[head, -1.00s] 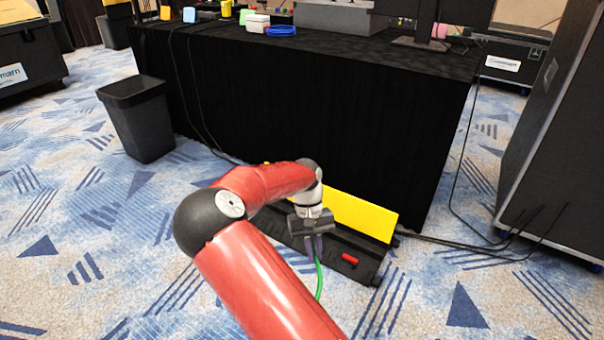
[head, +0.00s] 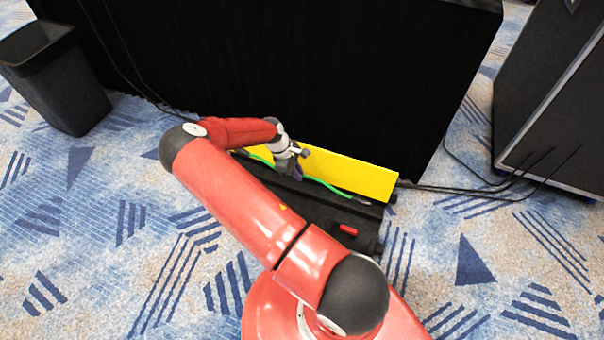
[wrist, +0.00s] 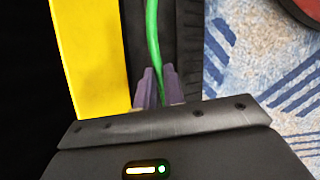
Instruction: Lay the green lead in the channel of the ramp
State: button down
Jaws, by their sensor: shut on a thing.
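The black ramp (head: 320,205) lies on the carpet with its yellow lid (head: 350,175) standing open along the back edge. The green lead (head: 328,187) runs lengthwise over the ramp, close along the lid, and shows on both sides of my gripper (head: 296,176). In the wrist view my gripper (wrist: 160,100) is shut on the green lead (wrist: 153,35), which passes between the fingers above the dark ramp (wrist: 180,40), with the yellow lid (wrist: 85,50) to the left. I cannot tell whether the lead rests down in the channel at the fingers.
A small red piece (head: 348,230) lies on the ramp's front part. A black-draped table (head: 290,80) stands right behind the lid. A black bin (head: 55,85) is at left, a dark case (head: 550,100) at right. Black cables (head: 460,190) leave the ramp's right end.

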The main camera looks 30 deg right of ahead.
jog(key=shift+n, duration=0.5)
jog(key=shift+s+d+f+b, duration=0.1)
jog(key=shift+d+f+b, duration=0.15)
jog(key=shift+f+b, duration=2.15)
jog(key=shift+s+d+f+b, duration=0.1)
jog(key=shift+d+f+b, duration=0.2)
jog(key=shift+f+b, duration=2.05)
jog(key=shift+s+d+f+b, duration=0.2)
jog(key=shift+f+b, duration=0.7)
jog(key=shift+f, duration=3)
jog(key=shift+w, duration=0.15)
jog(key=c, duration=1.4)
grip_release()
jog(key=p+v, duration=0.1)
jog(key=v, duration=0.6)
jog(key=shift+a+r+p, duration=0.2)
jog(key=shift+r+p, duration=0.15)
